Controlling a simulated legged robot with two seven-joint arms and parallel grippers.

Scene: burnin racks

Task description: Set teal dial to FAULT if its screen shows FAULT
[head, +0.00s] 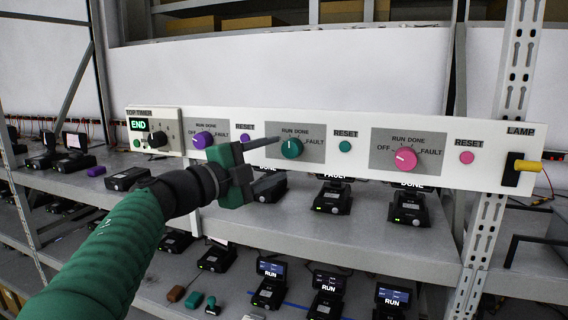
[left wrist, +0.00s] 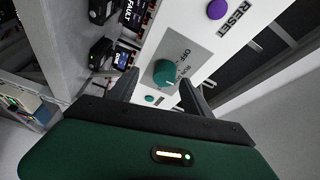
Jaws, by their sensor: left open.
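The teal dial (head: 291,148) sits on a grey plate of the white panel, labelled OFF, RUN, DONE and FAULT. Its white mark points up, near RUN. My left gripper (head: 272,156) is open and empty, just left of the dial. In the left wrist view the teal dial (left wrist: 165,72) appears between and beyond the open fingertips (left wrist: 161,90), with no clear contact. A black device (head: 333,197) below the panel has a screen whose partly covered text reads FAULT. Which screen belongs to the teal dial is not marked. My right gripper is not in view.
The purple dial (head: 203,140) and pink dial (head: 406,158) flank the teal one. A teal RESET button (head: 345,147) is close on its right. A yellow-tipped lamp switch (head: 526,166) is at the panel's right end. A device with a DONE screen (head: 409,207) stands below.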

